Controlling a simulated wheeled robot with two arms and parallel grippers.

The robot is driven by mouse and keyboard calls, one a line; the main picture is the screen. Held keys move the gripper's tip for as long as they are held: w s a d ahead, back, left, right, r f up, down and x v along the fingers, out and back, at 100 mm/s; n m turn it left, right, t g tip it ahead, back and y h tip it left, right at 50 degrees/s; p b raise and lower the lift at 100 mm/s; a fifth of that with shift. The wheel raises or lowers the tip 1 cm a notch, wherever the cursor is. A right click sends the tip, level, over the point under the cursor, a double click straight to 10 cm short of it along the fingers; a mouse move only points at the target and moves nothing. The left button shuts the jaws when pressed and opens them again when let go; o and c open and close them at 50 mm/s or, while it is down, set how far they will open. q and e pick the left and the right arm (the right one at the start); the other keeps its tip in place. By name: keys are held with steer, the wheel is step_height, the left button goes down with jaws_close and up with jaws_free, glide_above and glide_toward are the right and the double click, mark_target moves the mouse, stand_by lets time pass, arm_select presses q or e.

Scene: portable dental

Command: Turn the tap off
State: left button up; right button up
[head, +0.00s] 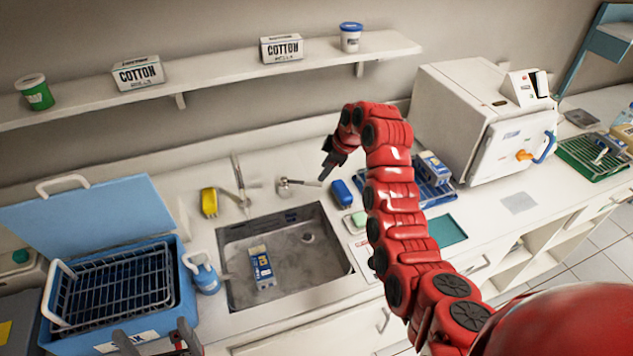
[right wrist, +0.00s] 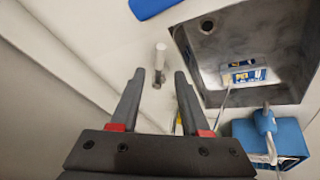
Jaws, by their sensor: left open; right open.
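The sink (head: 228,248) is set in the white counter. A metal spout (head: 238,180) stands behind it, and a short tap lever (head: 284,187) stands to the spout's right. In the right wrist view, a pale upright knob on a small metal base (right wrist: 160,60), which looks like the lever, lies just ahead of and between my open fingertips, apart from them. My right gripper (head: 326,171) is above and right of the lever in the head view. My left gripper (head: 157,338) is open and empty at the bottom edge. I cannot tell whether water runs.
A blue-and-white carton (head: 262,267) lies in the sink. A yellow bottle (head: 209,202) and a blue item (head: 342,193) flank the tap area. A blue tub with a wire basket (head: 170,262) stands left, a white sterilizer box (head: 455,120) right. A shelf (head: 210,80) runs above.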

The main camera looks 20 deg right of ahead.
mark_target(316, 183)
steer(key=shift+p+x, duration=1.1)
steer(key=shift+x, duration=2.8)
steer(key=shift+a, duration=0.1)
jaws_close()
steer(key=shift+r, duration=0.1)
